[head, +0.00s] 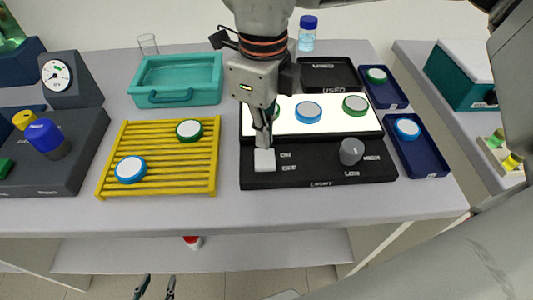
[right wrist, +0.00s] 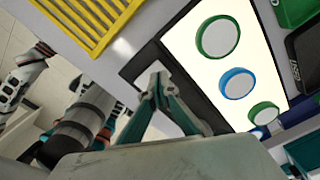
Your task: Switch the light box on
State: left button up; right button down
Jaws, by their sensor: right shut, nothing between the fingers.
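The light box (head: 320,178) is a black unit with a bright white panel (head: 331,118), which looks lit. Its white switch (head: 264,161) sits at the front left beside the ON and OFF labels. A grey knob (head: 351,151) is on the right. My right gripper (head: 262,142) is shut and empty, pointing down with its tips at the switch's far, ON-side edge; I cannot tell whether they touch. In the right wrist view its fingertips (right wrist: 157,72) are together over the box's black front. My left gripper (head: 156,287) is open and empty, low in front of the table.
Several round membrane holders lie on the panel, on the yellow rack (head: 213,168) and in blue trays (head: 432,163). A teal tray (head: 176,98) and black tray (head: 352,86) stand behind. A dark gauge unit (head: 75,135) is at left. Grey tabletop (head: 230,207) is clear in front.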

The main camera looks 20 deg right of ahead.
aim_at(264, 152)
jog(key=shift+r+p, duration=0.7)
jog(key=shift+r, duration=0.7)
jog(key=shift+r+p, duration=0.65)
jog(key=shift+r, duration=0.5)
pick_arm(q)
jog(key=shift+t, duration=0.4)
jog(key=r, duration=0.1)
jog(key=w+r, duration=0.1)
jog(key=r, duration=0.1)
jog(key=w+r, duration=0.1)
jog(key=shift+w+r, duration=0.15)
jog(key=shift+r, duration=0.25)
jog(key=shift+s+f, duration=0.15)
jog(key=shift+s, duration=0.05)
pick_arm(e)
jog(key=shift+f, duration=0.1)
